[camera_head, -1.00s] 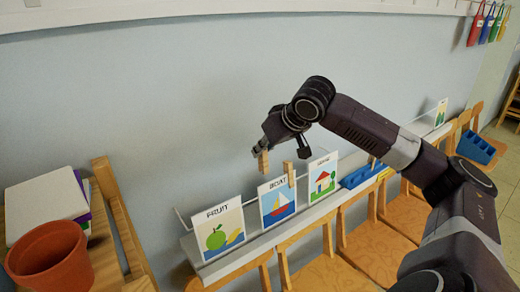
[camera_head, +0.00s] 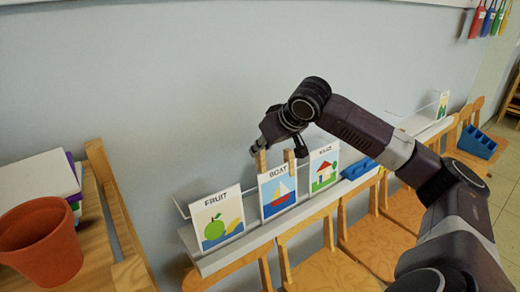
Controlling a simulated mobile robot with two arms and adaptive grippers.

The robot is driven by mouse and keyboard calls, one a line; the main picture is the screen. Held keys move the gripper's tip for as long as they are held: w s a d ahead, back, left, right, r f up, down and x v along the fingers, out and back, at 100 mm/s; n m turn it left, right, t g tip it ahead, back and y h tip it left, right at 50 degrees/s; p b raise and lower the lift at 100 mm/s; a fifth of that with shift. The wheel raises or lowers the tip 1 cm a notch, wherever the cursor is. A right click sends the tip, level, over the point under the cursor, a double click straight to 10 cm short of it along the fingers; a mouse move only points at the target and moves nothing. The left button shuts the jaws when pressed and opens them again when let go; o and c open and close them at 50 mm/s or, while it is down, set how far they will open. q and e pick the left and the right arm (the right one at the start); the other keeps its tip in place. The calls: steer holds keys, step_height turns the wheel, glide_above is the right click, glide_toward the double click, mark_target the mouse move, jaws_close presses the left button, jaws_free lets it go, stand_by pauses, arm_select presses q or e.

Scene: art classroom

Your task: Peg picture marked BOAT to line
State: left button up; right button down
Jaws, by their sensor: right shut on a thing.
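The BOAT picture (camera_head: 279,197), a white card with a blue and red sailboat, stands upright between two other cards along the wall. A wooden peg (camera_head: 289,158) is at its top right corner. My right gripper (camera_head: 278,152) is just above the card, shut on a second wooden peg (camera_head: 261,162). This peg's lower end meets the card's top left corner; whether it clips the card is too small to tell. A thin line (camera_head: 181,210) shows left of the FRUIT card and is otherwise mostly hidden. My left gripper is out of view.
The FRUIT card (camera_head: 217,220) is to the left and a house card (camera_head: 323,168) to the right, above a white ledge (camera_head: 230,257). Wooden chairs (camera_head: 332,272) stand below. A terracotta pot (camera_head: 42,245) is at far left. A blue tray (camera_head: 359,168) lies right of the cards.

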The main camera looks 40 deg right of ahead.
mark_target(264, 163)
steer(key=shift+s+f+b, duration=0.15)
steer(key=shift+f+b, duration=0.8)
steer(key=shift+b, duration=0.05)
steer(key=shift+s+f+b, duration=0.2)
steer(key=shift+f+b, duration=1.05)
steer(key=shift+f, duration=0.3)
steer(key=c, duration=1.8)
jaws_free()
steer(key=shift+c, duration=0.2)
steer(key=shift+o, duration=1.2)
